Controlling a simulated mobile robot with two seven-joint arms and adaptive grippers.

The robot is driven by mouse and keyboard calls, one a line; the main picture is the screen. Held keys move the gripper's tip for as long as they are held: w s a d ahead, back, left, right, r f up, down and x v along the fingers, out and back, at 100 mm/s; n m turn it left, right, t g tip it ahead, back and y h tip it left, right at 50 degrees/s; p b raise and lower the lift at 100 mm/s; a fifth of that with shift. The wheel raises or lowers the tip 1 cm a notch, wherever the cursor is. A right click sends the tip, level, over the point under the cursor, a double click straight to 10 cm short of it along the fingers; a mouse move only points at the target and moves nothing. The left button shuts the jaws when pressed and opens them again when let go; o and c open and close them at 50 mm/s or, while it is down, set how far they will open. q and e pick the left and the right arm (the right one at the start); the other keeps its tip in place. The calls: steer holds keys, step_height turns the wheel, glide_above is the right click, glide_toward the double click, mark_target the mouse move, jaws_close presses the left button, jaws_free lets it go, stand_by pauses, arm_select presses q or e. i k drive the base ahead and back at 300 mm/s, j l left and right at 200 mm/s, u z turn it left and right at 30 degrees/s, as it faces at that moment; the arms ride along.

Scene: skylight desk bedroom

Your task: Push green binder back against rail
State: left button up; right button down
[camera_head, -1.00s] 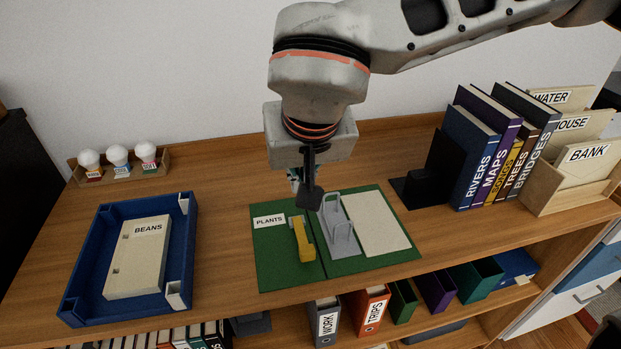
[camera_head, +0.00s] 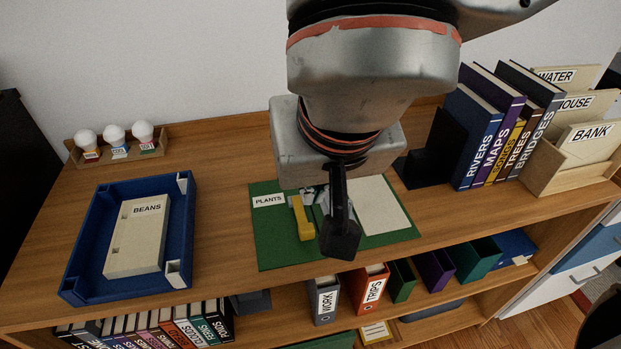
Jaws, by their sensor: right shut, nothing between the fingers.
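An open green binder (camera_head: 277,235) labelled PLANTS lies flat on the desk top, with a yellow piece and a cream sheet on it. Its metal rings are mostly hidden by my gripper. On the lower shelf, a smaller green upright binder or holder (camera_head: 402,282) stands between the orange TRIPS binder (camera_head: 371,290) and a purple one (camera_head: 436,270). My right gripper (camera_head: 340,238) is shut and empty, pointing down in front of the open binder in this view. I cannot tell its height or whether it touches anything. My left gripper is out of view.
A blue tray (camera_head: 75,262) holding a BEANS box stands at left. Books (camera_head: 475,135), a black bookend (camera_head: 430,165) and a wooden file holder (camera_head: 560,185) stand at right. A grey WORK binder (camera_head: 325,300) and a teal holder (camera_head: 478,258) share the lower shelf.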

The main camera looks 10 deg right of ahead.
mark_target(383, 220)
steer(key=k, duration=1)
